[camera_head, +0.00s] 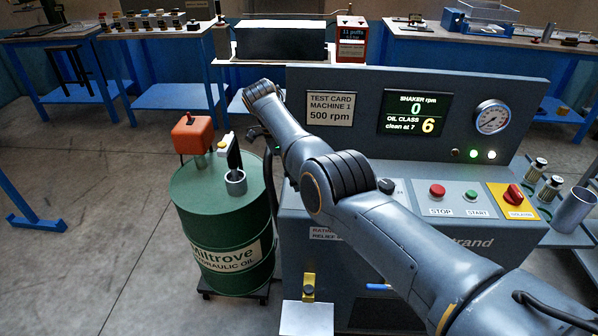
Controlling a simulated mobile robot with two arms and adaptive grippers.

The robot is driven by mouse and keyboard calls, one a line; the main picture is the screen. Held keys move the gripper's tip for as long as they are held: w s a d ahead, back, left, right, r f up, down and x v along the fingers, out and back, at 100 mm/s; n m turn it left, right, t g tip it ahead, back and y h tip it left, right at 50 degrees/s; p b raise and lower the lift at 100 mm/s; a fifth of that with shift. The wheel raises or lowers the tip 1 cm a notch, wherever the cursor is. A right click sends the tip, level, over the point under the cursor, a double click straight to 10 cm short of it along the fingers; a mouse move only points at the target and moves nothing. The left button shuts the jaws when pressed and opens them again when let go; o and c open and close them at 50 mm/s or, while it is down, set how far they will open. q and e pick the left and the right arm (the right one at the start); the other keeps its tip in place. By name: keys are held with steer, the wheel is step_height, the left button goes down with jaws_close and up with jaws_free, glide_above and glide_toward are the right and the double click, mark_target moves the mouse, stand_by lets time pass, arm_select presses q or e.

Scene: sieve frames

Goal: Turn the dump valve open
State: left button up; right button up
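No part reads clearly as "dump valve". A blue lever handle (380,287) lies roughly level on the lower front of the grey test machine (420,83), partly behind my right arm. A yellow fitting with a dark knob (308,287) is to its left, above a pale plate. My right arm crosses from the lower right to the upper left, over the machine. Its gripper (259,133) seems to be the dark shape beside the green oil drum, away from the blue handle; its fingers are unclear. My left gripper is out of view.
The green drum (215,215) stands left, with an orange-red unit (193,134) and a cup on top. The panel has a red stop button (437,190), a green start button (471,196) and a red rotary isolator (514,194). The display shows 0 rpm, oil class 6.

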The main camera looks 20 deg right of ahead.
step_height(320, 180, up, 10)
stand_by(0.6)
stand_by(0.4)
